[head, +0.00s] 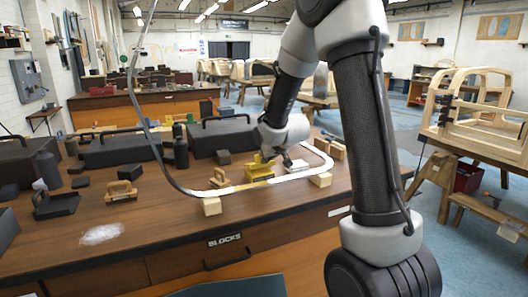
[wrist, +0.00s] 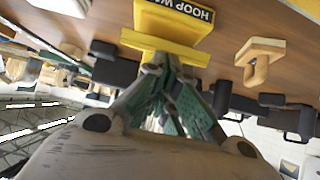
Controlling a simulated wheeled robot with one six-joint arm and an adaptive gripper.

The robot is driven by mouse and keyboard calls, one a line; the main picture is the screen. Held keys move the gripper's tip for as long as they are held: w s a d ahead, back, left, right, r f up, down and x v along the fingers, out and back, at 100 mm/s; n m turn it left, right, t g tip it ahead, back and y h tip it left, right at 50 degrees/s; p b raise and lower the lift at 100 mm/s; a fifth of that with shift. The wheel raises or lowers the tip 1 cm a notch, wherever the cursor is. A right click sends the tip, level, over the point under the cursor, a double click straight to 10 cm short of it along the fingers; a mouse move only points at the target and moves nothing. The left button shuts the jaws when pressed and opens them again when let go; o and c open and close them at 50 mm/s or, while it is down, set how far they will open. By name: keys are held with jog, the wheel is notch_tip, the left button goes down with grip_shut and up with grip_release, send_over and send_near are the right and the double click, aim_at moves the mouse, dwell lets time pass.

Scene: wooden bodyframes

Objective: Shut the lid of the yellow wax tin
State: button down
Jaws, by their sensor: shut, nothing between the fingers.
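The yellow wax tin (head: 259,177) stands on the wooden bench top, inside the curve of a pale bent hoop. In the wrist view the tin (wrist: 170,22) is at the top, with a dark label reading "HOOP WA" and a wide yellow edge nearest my fingers. Its lid's angle is hard to tell; a yellow part rises above the body in the head view. My gripper (head: 285,158) is just right of the tin in the head view. In the wrist view its closed, empty fingertips (wrist: 166,65) are close to the yellow edge; contact cannot be told.
The bent hoop (head: 265,185) rests on wooden blocks (head: 212,206) and rises at the left. A wooden-handled tool (head: 121,191), dark bottles (head: 181,152) and dark cases (head: 122,149) stand to the left. A white item (head: 298,175) lies right of the tin.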

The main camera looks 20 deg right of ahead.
jog(key=shift+s+f, duration=0.25)
jog(key=shift+f, duration=0.1)
dwell(1.2)
